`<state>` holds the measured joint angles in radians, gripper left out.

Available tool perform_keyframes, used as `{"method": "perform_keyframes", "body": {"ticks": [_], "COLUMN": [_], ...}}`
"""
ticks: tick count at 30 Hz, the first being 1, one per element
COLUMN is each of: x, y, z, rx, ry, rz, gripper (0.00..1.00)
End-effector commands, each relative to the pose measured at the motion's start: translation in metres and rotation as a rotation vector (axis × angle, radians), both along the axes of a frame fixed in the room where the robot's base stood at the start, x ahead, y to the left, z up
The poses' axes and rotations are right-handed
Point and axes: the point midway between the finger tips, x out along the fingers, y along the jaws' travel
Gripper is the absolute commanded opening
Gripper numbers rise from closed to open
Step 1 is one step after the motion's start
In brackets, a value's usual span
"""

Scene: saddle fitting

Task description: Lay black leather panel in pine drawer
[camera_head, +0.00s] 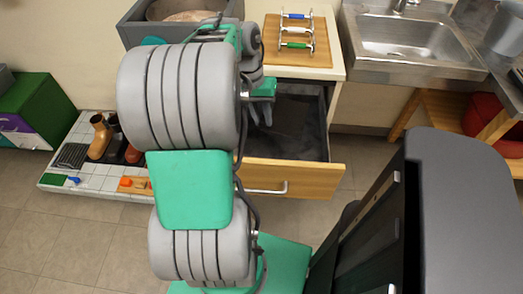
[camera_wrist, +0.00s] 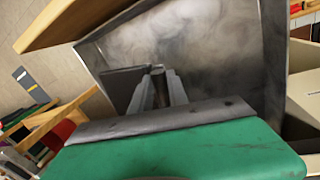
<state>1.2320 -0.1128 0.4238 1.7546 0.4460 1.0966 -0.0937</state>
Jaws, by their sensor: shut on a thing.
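The pine drawer is pulled open below the counter in the head view, its wooden front (camera_head: 285,178) facing me and its inside dark grey. In the wrist view the drawer front (camera_wrist: 85,20) is at upper left and the grey inside (camera_wrist: 215,50) fills the middle. My gripper (camera_head: 262,115) points down into the drawer opening; its lower part is partly hidden by my arm. In the wrist view my gripper (camera_wrist: 158,85) is shut on the black leather panel (camera_wrist: 122,86), a dark piece at the fingers. Whether the panel touches the drawer floor, I cannot tell.
A wooden board (camera_head: 300,42) with a small metal rack stands on the counter above the drawer. A steel sink (camera_head: 415,38) is to the right. A tiled low platform (camera_head: 90,172) with boots is on the left. A large dark cabinet-like body (camera_head: 440,220) fills the lower right.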

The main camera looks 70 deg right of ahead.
Motion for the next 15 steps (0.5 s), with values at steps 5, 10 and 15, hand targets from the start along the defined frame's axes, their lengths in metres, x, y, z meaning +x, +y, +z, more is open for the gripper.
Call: {"method": "perform_keyframes", "body": {"ticks": [5, 10, 15], "x": [-0.064, -0.060, -0.012], "y": [0.006, 0.010, 0.016], "z": [-0.007, -0.017, -0.039], "rx": [0.000, 0.001, 0.003], "ry": [-0.004, -0.006, -0.005], "rz": [-0.179, -0.206, -0.202], "gripper": [0.00, 0.00, 0.00]}}
